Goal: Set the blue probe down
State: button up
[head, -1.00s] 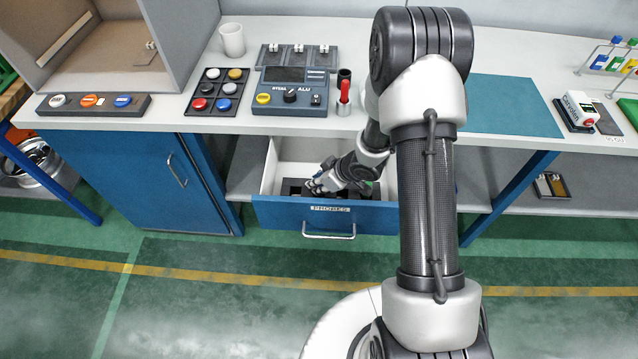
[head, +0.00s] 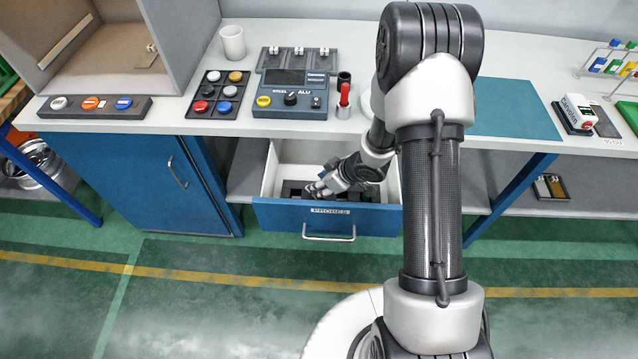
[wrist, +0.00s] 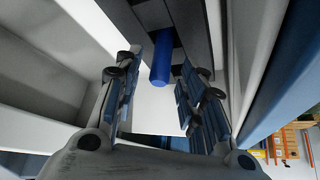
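The blue probe (wrist: 162,58) shows in the wrist view as a short blue cylinder against a dark insert (wrist: 196,32). How deep it sits there I cannot tell. My gripper (wrist: 163,72) has its two fingers spread on either side of the probe's near end, with gaps visible, so it looks open. In the head view my gripper (head: 318,189) is low inside the open drawer (head: 275,214) labelled PROBES, over the dark insert (head: 291,187). The blue probe cannot be made out in the head view.
The drawer's pale walls stand close around my gripper. The worktop above carries a tester (head: 291,95), a button pad (head: 214,92), a white cup (head: 232,42) and a red probe (head: 344,94) in a holder. A blue mat (head: 515,108) lies bare at the right.

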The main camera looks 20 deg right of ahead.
jog(key=s+d+r+m+h+p, duration=0.1)
jog(key=s+d+r+h, duration=0.15)
jog(key=r, duration=0.75)
jog(key=s+d+r+m+t+h+p, duration=0.15)
jog(key=d+r, duration=0.25)
jog(key=r, duration=0.6)
jog(key=s+d+r+m+h+p, duration=0.2)
jog(key=d+r+h, duration=0.1)
jog(key=r, duration=0.6)
jog(key=s+a+r+m+y, duration=0.1)
jog(key=s+a+r, duration=0.2)
jog(key=s, duration=0.4)
jog(key=s+a+r+m+g+y, duration=0.1)
jog(key=s+a+r, duration=0.2)
jog(key=s, duration=0.4)
jog(key=s+a+r+m+g+y, duration=0.1)
jog(key=s+a+r, duration=0.2)
jog(key=s, duration=0.4)
jog(key=shift+a+r, duration=0.2)
jog(key=shift+a, duration=0.35)
